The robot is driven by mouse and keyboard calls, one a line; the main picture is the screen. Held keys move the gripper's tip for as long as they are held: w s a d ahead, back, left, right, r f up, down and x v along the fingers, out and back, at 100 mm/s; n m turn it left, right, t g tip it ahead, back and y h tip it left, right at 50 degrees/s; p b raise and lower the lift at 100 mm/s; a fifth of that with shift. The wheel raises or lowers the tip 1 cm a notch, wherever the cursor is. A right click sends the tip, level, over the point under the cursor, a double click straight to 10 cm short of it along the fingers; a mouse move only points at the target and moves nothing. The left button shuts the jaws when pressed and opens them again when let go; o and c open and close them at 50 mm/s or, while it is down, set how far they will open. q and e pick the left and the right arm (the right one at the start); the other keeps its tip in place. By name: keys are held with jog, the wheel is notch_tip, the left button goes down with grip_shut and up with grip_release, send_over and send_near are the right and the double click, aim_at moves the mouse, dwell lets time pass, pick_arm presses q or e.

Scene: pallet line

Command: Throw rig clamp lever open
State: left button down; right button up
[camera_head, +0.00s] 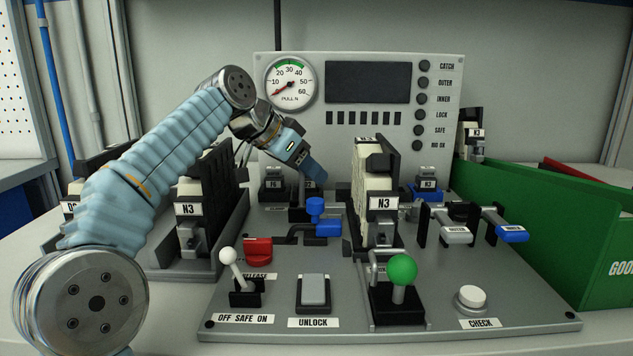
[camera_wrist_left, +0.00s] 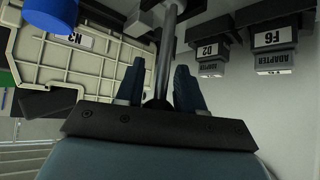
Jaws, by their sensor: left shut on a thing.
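My left gripper (camera_head: 316,178) reaches down over the back middle of the grey rig panel (camera_head: 290,262). In the left wrist view, its two dark fingers (camera_wrist_left: 188,85) are shut around a grey metal rod (camera_wrist_left: 170,35), which looks like the clamp lever's shaft. In the head view the gripped rod is hidden by the gripper. A blue knob (camera_head: 315,208) on a dark bracket stands just below and in front of the fingers. The N3 unit (camera_head: 372,170) stands upright in its holder to the right of the gripper. My right gripper is not in view.
A white-tipped switch (camera_head: 228,257), red handle (camera_head: 258,249), green-knobbed lever (camera_head: 402,270) and CHECK button (camera_head: 471,298) sit at the front. A gauge (camera_head: 291,84) stands behind. Another N3 unit (camera_head: 205,190) is left; a green bin (camera_head: 540,215) is right.

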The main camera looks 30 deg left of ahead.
pick_arm(q)
jog(key=shift+s+a+t+h+b, duration=0.25)
jog(key=shift+a+t+h+b, duration=0.15)
jog(key=shift+a+h+b, duration=0.25)
jog(key=shift+r+n, duration=0.1)
jog(key=shift+n, duration=0.2)
jog(key=c, duration=0.8)
grip_release()
jog(key=shift+d, duration=0.1)
notch_tip(320, 180, up, 4)
jog(key=shift+p, duration=1.1)
jog(key=s+d+r, duration=0.2)
jog(key=s+r, duration=0.1)
jog(key=s, duration=0.1)
jog(key=s+d+r, duration=0.2)
jog(key=s+r, duration=0.1)
jog(key=s, duration=0.1)
jog(key=s+d+r+p, duration=0.1)
jog(key=s+d+r, duration=0.1)
jog(key=s+r, duration=0.1)
jog(key=shift+s+d, duration=0.4)
jog(key=shift+s, duration=0.25)
